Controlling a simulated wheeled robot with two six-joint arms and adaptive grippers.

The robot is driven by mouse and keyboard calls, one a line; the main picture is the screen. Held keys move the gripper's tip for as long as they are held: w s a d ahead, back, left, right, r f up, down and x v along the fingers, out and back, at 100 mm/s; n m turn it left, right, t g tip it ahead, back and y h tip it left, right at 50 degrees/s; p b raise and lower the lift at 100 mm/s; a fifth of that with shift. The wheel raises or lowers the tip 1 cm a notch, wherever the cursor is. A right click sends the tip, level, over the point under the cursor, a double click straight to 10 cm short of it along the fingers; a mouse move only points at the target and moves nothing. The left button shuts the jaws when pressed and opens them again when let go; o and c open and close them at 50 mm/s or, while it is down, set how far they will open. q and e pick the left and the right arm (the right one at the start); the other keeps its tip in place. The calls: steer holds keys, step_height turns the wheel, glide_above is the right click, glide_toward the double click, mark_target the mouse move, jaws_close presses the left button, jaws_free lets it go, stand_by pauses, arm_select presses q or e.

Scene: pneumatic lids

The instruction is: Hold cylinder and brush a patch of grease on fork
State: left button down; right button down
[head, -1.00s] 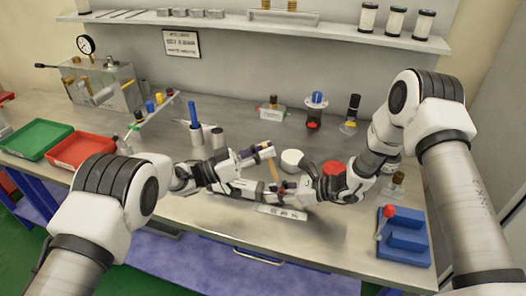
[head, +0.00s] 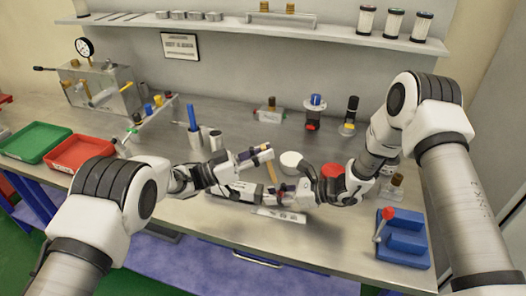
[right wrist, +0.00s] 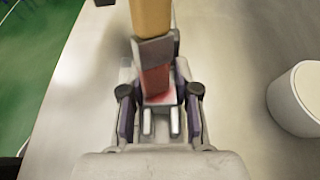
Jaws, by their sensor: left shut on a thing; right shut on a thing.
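My left gripper (head: 247,160) is shut on a pale cylinder with a dark band and a tan end (head: 264,150), held above the table at centre. My right gripper (head: 271,195) is lower and just in front, shut on a brush with an orange-tan handle (head: 271,173) that rises towards the cylinder's end. In the right wrist view the brush (right wrist: 154,50) shows yellow, then a grey band, then red between the fingers (right wrist: 159,120). The fork is too small to tell, as is any grease on it. I cannot tell whether brush and cylinder touch.
A white round pot (head: 291,162) stands right of the grippers, with a red round thing (head: 333,170) beside it. A white plate (head: 279,215) lies below the right gripper. A blue stepped block (head: 403,243) is front right; green (head: 36,141) and red trays (head: 80,152) are left.

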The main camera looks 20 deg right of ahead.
arm_select(q)
steer(key=shift+w+d, duration=0.35)
steer(key=shift+w, duration=0.2)
stand_by(0.5)
arm_select(e)
steer(key=c, duration=0.8)
jaws_free()
steer(key=shift+o, duration=0.2)
steer(key=v, duration=0.8)
